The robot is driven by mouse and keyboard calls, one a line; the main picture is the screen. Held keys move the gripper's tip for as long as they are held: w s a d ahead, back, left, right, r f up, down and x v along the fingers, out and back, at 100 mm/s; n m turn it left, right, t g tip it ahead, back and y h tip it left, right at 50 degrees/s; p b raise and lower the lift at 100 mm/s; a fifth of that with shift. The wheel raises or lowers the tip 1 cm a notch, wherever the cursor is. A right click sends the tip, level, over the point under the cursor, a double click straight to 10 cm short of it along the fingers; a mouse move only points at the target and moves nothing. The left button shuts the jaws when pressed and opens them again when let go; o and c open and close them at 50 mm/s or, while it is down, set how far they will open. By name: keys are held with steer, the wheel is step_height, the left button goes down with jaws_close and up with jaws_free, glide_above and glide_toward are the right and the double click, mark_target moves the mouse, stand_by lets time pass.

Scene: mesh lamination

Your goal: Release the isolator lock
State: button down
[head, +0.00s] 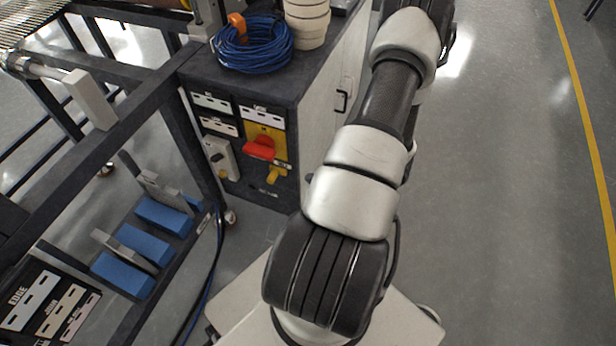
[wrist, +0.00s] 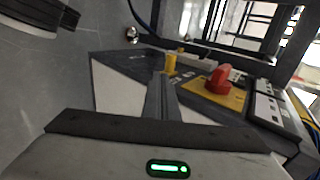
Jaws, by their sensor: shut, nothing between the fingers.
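The isolator is a red rotary handle (head: 259,148) on a yellow plate (head: 265,131), on the front of a dark cabinet. A small yellow piece, apparently the lock (head: 272,177), sits just below the handle. In the wrist view the red handle (wrist: 218,80) stands on its yellow plate right of centre. The yellow lock (wrist: 171,64) stands out to its left. My gripper (wrist: 162,80) shows in the wrist view with its dark fingers shut and empty. Its tips point toward the lock and overlap its lower end in the picture; I cannot tell whether they touch. The head view does not show the fingers.
A coil of blue cable (head: 252,45) and a stack of cream rings (head: 307,22) lie on the cabinet top (head: 272,82). A dark frame with blue blocks (head: 163,217) stands at the left. Open grey floor (head: 510,200) lies to the right.

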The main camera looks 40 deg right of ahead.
mark_target(272, 176)
steer(key=w+r+b+x, duration=0.1)
steer(key=x, duration=1)
steer(key=shift+w+a+b, duration=0.2)
steer(key=shift+a+b, duration=0.15)
steer(key=shift+b, duration=0.05)
steer(key=w+b, duration=0.1)
steer(key=w+a, duration=0.1)
steer(key=shift+w+a+f+b, duration=0.1)
steer(key=shift+w+b, duration=0.3)
steer(key=shift+w, duration=0.15)
